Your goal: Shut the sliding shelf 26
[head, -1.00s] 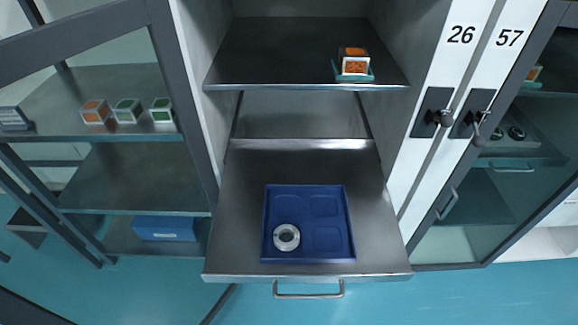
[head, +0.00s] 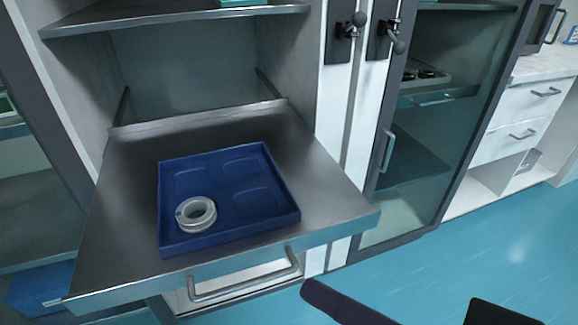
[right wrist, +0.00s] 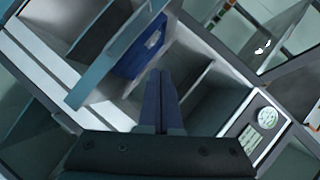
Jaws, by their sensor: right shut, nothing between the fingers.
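The sliding shelf (head: 325,185) is a grey metal shelf that sticks out of the tall cabinet in the head view. A bar handle (head: 245,285) is on its front edge. A blue tray (head: 250,225) lies on the shelf with a silver ring-shaped part (head: 196,214) in its front left compartment. My right gripper (head: 312,289) is at the bottom of the head view, just right of the handle and apart from it in the picture. In the right wrist view its dark fingers (right wrist: 161,78) are together and empty. My left gripper is not in view.
A fixed upper shelf (head: 160,15) is above the sliding shelf. To the right are door handles (head: 345,30) and a glass-fronted cabinet (head: 415,160). A blue box (head: 45,288) is low on the left. The teal floor (head: 480,250) at the right is clear.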

